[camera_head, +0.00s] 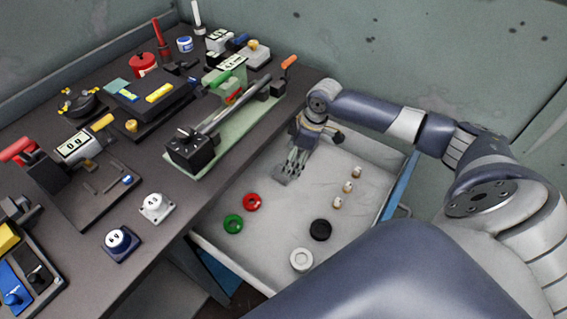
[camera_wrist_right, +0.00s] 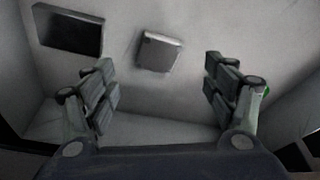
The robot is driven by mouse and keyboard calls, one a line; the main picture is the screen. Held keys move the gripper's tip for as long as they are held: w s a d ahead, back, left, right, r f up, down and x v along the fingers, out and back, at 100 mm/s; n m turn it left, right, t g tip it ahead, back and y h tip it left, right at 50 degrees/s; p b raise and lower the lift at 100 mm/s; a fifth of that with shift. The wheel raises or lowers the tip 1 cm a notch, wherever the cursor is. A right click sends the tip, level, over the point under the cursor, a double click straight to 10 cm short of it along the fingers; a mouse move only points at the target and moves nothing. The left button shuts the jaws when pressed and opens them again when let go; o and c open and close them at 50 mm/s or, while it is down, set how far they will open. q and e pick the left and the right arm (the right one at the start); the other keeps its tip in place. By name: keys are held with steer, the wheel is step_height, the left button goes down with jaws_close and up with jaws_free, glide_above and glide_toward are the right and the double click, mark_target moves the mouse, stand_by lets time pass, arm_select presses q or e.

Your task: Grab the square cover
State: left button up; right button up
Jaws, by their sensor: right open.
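I cannot tell from looks alone which is the cover meant. My right gripper (camera_wrist_right: 164,88) is open and empty, its fingers apart from both pieces. My left gripper is not in view.
The open drawer (camera_head: 276,222) also holds a red ring (camera_head: 252,202), a green ring (camera_head: 233,224), a black ring (camera_head: 320,230), a white ring (camera_head: 301,259) and small knobs (camera_head: 348,187). The dark workbench (camera_head: 184,207) on the left is crowded with devices. The drawer walls stand close around the gripper.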

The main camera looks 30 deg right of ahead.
steer(key=x, duration=0.7)
steer(key=shift+w+a+f, duration=0.1)
steer(key=shift+w+f, duration=0.25)
steer(key=shift+w, duration=0.05)
steer(key=shift+c, duration=0.3)
steer(key=shift+s, duration=0.25)
steer(key=c, duration=1.6)
